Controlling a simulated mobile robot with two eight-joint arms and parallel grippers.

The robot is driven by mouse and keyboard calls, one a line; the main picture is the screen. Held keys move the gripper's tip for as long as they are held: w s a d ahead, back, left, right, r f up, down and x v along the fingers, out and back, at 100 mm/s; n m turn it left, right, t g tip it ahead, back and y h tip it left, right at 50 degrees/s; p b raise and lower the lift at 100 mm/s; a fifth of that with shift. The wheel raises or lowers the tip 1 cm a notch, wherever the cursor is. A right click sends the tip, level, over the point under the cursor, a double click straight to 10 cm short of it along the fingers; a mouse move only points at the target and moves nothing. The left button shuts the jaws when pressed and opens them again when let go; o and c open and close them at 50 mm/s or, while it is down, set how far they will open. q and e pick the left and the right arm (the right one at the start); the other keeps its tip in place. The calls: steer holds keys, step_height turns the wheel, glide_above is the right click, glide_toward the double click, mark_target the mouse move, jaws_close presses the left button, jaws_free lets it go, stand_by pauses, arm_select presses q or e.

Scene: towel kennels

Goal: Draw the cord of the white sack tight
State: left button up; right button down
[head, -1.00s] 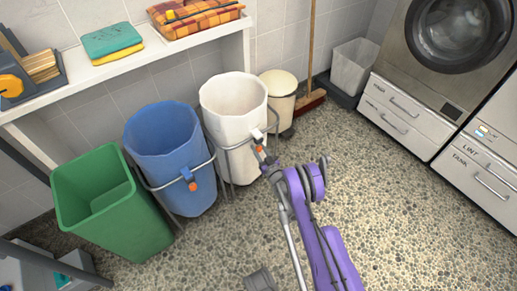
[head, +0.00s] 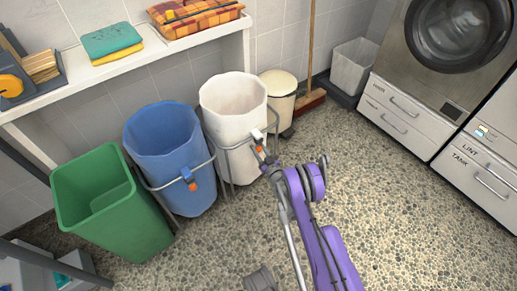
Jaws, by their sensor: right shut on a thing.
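The white sack (head: 233,110) stands upright in a grey metal frame between the blue sack and the cream pedal bin. Its mouth is wide open. A small white fitting and an orange piece (head: 259,149) show at its front right side. My right gripper (head: 263,155) is at this orange piece and is shut on it; the fingertips are small and partly hidden. I cannot make out the cord itself.
The blue sack (head: 165,150), with its own orange piece (head: 192,185), stands left of the white sack. A green bin (head: 110,205) is further left. A cream pedal bin (head: 279,95) and a broom (head: 309,60) stand behind right. A shelf (head: 120,66) runs above. Floor at right is clear.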

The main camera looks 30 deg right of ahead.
stand_by(0.4)
step_height(320, 180, down, 5)
steer(key=shift+r, duration=0.2)
steer(key=c, duration=0.5)
jaws_free()
